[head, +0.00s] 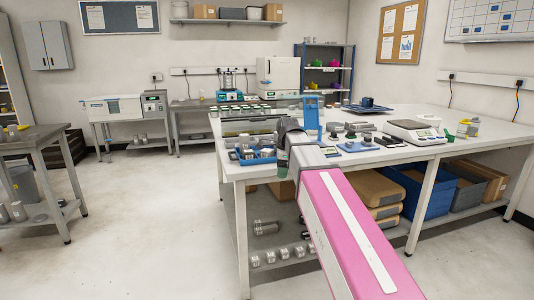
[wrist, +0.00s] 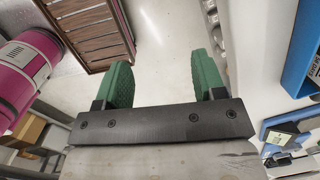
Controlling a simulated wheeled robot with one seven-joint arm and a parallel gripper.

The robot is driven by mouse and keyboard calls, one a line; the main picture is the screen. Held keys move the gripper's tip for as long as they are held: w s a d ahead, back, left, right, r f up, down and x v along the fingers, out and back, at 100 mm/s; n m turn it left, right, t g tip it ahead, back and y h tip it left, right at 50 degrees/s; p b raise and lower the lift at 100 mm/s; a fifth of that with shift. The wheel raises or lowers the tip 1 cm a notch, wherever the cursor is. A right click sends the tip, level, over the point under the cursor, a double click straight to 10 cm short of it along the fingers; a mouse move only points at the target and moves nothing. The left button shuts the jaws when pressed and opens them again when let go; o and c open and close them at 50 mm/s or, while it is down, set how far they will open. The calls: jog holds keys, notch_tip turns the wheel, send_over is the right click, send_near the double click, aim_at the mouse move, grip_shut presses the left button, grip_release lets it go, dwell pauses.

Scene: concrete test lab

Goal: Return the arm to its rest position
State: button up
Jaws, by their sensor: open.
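My gripper (wrist: 163,68) is open in the wrist view, its two green fingers apart with only pale floor between them. In the head view my pink arm reaches from the lower right to the near left corner of the workbench (head: 398,152). The dark wrist stands at that corner, and a little green of my gripper (head: 282,168) shows below it. The wrist covers part of the bench top and hides most of the gripper. Whether the gripper touches the bench edge I cannot tell.
A blue tray (head: 244,160) with metal parts lies close left of the wrist. A blue stand (head: 311,112) rises just behind it. A white scale (head: 412,131) is farther right. A grey side table (head: 38,137) stands at left. The floor (head: 140,215) between is clear.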

jog(key=s+d+f+n, duration=0.4)
jog(key=s+f+n, duration=0.1)
jog(key=f, duration=0.5)
jog(key=s+d+f+n, duration=0.4)
jog(key=s+f+n, duration=0.2)
jog(key=f, duration=0.5)
jog(key=s+d+f+n+h, duration=0.1)
jog(key=s+d+f+n, duration=0.4)
jog(key=f, duration=0.5)
jog(key=shift+s+f+n+g, duration=0.2)
jog(key=shift+s+n+g, duration=0.15)
jog(key=shift+n, duration=0.55)
